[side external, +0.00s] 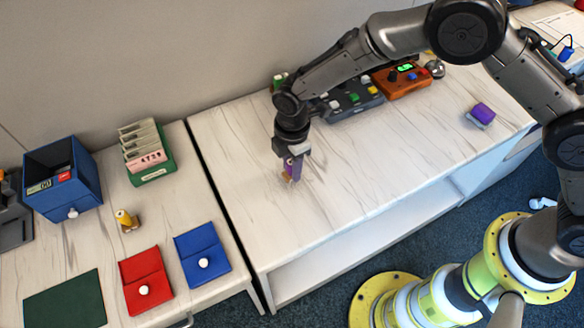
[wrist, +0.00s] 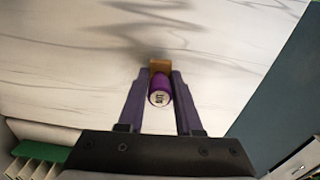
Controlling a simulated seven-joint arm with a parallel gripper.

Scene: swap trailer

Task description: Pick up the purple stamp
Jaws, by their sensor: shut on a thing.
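The purple stamp (wrist: 160,83) is between the two fingers of my gripper (wrist: 160,95) in the wrist view. It has a purple barrel, a pale end with dark marks and a tan block at its far end. My gripper (side external: 292,174) is shut on it over the white marbled table in the side external view, where the fingers partly hide the stamp (side external: 287,170). I cannot tell whether the stamp touches the table.
A purple block-like object (side external: 482,113) lies at the table's right. A grey button panel (side external: 352,99) and an orange box (side external: 402,80) stand at the back. The left table holds a yellow stamp-like piece (side external: 127,220), red pouch (side external: 146,280) and blue pouch (side external: 202,255).

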